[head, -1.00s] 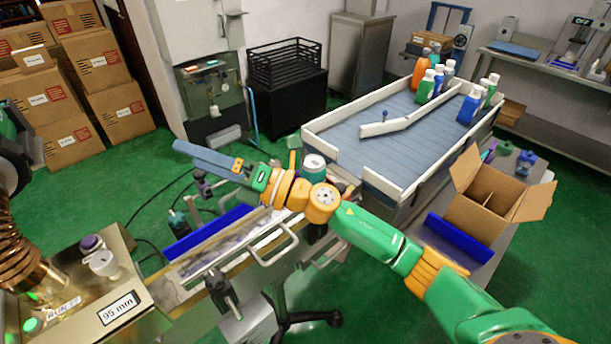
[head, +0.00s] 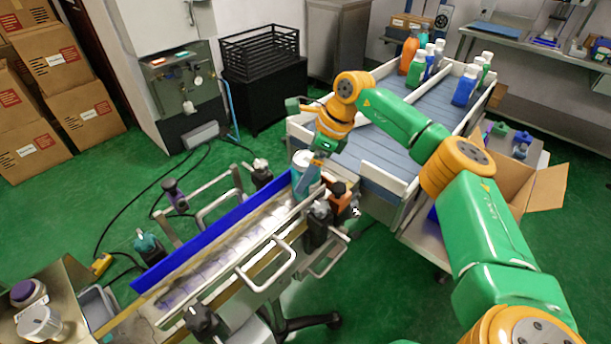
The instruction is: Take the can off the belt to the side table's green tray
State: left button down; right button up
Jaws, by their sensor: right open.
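I cannot tell whether the finger touches the can or where the other finger is. My left gripper is not in view.
The blue rail (head: 213,232) runs along the belt's far side. Black and orange fittings (head: 340,198) sit close right of the can. A wide blue-grey conveyor (head: 378,155) with bottles stands behind. An open cardboard box (head: 545,188) lies right of my arm.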

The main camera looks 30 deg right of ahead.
jog(key=shift+s+r, duration=0.1)
jog(key=shift+s, duration=0.1)
jog(key=c, duration=0.6)
jog(key=shift+w, duration=0.1)
grip_shut()
